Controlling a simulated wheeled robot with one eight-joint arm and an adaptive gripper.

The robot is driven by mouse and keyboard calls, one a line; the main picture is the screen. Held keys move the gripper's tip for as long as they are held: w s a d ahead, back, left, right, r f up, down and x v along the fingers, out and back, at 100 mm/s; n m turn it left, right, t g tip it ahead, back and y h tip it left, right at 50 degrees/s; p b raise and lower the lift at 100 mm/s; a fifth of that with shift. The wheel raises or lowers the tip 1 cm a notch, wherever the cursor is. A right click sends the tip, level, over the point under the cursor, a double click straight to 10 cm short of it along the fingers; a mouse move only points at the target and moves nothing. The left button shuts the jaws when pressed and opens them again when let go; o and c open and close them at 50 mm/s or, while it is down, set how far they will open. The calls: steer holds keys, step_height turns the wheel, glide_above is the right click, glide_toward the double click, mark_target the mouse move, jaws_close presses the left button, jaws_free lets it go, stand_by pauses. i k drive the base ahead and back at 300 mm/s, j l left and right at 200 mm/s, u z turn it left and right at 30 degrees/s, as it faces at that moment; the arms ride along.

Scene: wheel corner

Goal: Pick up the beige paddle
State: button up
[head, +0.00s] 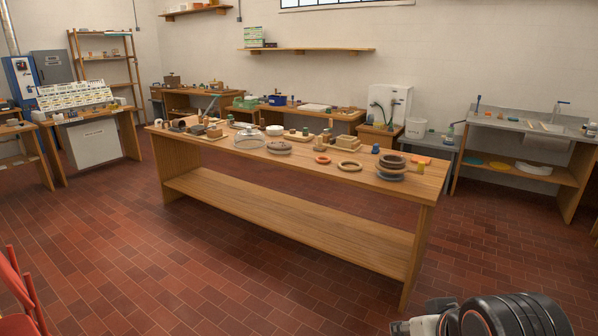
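I cannot make out the beige paddle for certain among the small things on the long wooden table (300,226). My gripper's fingers are not in the picture.
A glass dome (249,139) and stacked dark discs (391,166) stand on the tabletop. A low shelf (290,217) runs under it. A red chair (22,295) is at the left edge. Red tiled floor (190,270) is clear in front. Benches line the walls.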

mark_target(320, 147)
steer(key=i, duration=2.45)
